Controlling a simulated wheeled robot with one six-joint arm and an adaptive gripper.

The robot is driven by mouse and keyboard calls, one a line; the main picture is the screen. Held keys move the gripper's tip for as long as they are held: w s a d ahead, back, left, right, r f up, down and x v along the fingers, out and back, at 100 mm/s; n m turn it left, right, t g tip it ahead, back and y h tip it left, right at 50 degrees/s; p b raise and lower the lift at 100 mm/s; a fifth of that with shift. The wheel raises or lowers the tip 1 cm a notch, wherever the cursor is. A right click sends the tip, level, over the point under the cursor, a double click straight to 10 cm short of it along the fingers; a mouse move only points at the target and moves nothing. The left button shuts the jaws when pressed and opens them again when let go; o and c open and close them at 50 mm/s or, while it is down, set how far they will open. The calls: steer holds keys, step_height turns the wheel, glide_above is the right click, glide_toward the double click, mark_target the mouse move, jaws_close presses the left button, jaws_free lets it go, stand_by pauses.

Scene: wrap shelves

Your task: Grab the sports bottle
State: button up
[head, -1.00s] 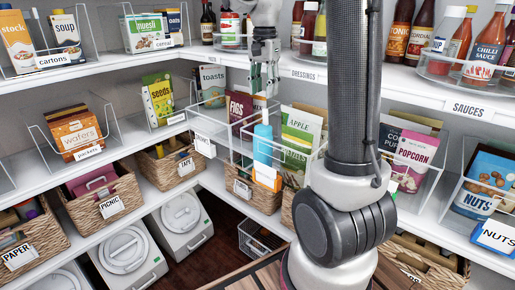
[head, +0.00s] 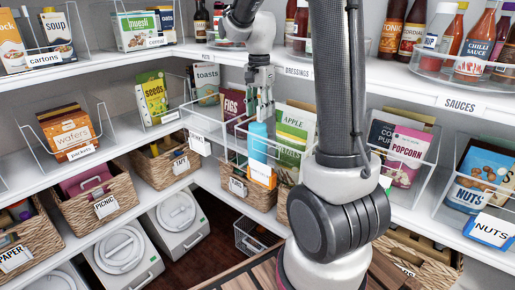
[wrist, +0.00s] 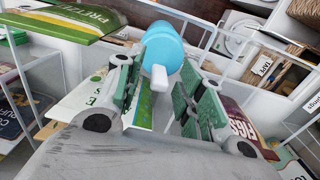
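The sports bottle (head: 258,140) is light blue and stands upright in a clear divided bin on the middle shelf. In the wrist view the blue bottle (wrist: 163,42) lies just beyond the fingertips, and its white spout points back between them. My gripper (head: 264,108) is above the bottle and points down, hiding its top in the head view. In the wrist view my gripper (wrist: 160,78) is open, with one finger on each side of the spout. I cannot tell whether either finger touches it.
Figs (head: 234,106) and Apple (head: 293,135) packets stand close on both sides. The clear bin's wall (head: 205,125) runs in front. The upper shelf (head: 405,92) lies overhead, close to my arm. A wicker basket (head: 262,196) sits below.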

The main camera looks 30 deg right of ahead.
jaws_close()
steer(key=shift+r, duration=0.15)
